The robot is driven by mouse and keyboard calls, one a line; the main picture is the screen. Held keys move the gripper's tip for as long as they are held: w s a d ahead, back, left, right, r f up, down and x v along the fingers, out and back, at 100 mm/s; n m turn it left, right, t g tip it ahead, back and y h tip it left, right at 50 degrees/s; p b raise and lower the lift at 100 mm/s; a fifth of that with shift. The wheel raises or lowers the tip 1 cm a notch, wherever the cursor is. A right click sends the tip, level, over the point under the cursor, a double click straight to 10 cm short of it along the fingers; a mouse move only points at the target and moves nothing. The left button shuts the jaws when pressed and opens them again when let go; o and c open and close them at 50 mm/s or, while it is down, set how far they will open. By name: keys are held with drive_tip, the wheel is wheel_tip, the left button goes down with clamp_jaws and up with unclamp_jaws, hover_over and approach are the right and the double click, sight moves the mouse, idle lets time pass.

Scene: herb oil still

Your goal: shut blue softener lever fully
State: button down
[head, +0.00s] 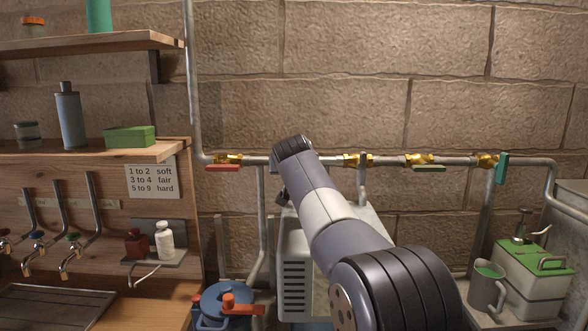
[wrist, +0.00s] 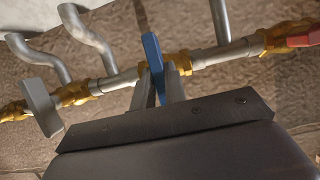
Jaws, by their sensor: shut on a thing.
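The blue lever (wrist: 152,48) shows in the wrist view, between the two grey fingers of my gripper (wrist: 160,88). My gripper is shut on it. The lever stands roughly across the pipe (wrist: 225,55), not along it. Its end sticks out beyond the fingers. The fingers and wrist body hide its lower part and much of its brass valve. In the head view my arm hides the blue lever and the gripper's fingers.
A red lever (head: 222,168) lies along the pipe left of my arm. A grey lever (head: 362,180) and a teal lever (head: 502,168) stand across it; a dark green lever (head: 429,168) lies along it. A white box (head: 294,265) stands below.

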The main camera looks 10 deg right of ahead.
idle(0.4)
drive_tip(key=c, duration=1.5)
unclamp_jaws()
drive_tip(key=shift+o, duration=0.2)
drive_tip(key=shift+s, duration=0.1)
drive_tip(key=b+v, duration=0.2)
drive_tip(key=v, duration=0.8)
drive_tip(key=shift+s, duration=0.35)
drive_tip(key=shift+r, duration=0.1)
